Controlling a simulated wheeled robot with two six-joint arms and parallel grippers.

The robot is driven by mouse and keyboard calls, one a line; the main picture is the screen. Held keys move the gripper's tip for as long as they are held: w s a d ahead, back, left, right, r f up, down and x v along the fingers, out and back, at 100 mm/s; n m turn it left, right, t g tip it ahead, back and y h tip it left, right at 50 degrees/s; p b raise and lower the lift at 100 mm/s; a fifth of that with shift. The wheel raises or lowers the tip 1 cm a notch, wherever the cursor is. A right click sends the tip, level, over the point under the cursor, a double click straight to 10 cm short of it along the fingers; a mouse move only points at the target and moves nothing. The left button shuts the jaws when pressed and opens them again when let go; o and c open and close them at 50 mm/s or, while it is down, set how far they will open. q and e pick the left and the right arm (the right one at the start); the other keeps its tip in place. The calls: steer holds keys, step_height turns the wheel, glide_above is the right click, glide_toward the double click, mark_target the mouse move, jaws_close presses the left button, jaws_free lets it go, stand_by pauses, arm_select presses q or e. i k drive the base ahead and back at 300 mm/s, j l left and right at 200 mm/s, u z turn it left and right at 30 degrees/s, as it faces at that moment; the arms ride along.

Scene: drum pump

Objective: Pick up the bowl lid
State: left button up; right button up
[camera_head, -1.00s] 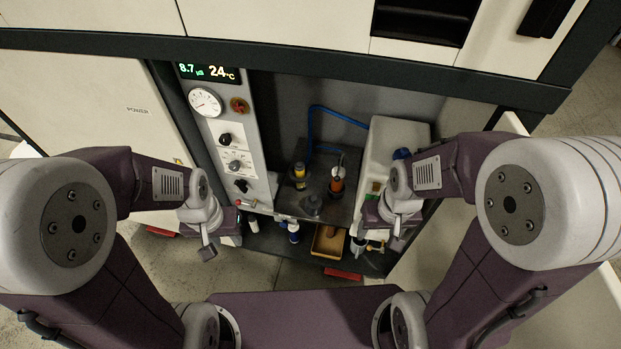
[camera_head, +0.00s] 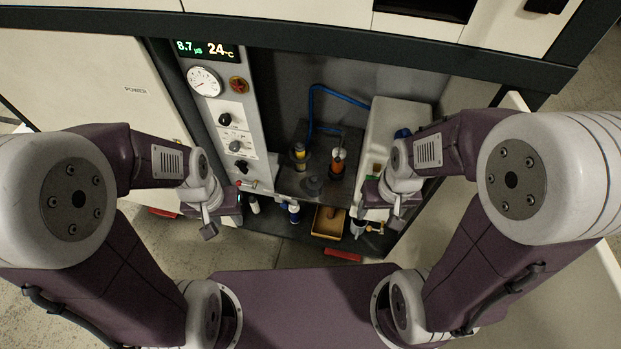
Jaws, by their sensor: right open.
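A dark grey round piece with a raised top (camera_head: 313,186) stands on the dark shelf (camera_head: 291,187) inside the cabinet; it may be the bowl lid, but it is too small to be sure. My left gripper (camera_head: 229,203) is in front of the control panel's lower end, left of that piece and apart from it. Its fingers are too dark and small to read. My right gripper (camera_head: 368,197) is open at the right of the shelf, in front of the white housing, and apart from the dark piece. Its fingertips are partly hidden by my wrist.
A yellow-topped bottle (camera_head: 299,151) and an orange-and-white fitting (camera_head: 338,160) stand behind the dark piece. A blue hose (camera_head: 340,97) arches behind them. A tan tray (camera_head: 328,222) sits lower down. The control panel (camera_head: 229,125) and white housing (camera_head: 391,128) bound the space.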

mark_target(313, 184)
steer(key=i+j+z, duration=0.2)
steer(key=j, duration=0.15)
steer(key=i+j+z, duration=0.15)
steer(key=j, duration=0.25)
steer(key=i+j+z, duration=0.2)
steer(key=j, duration=0.2)
steer(key=k, duration=0.1)
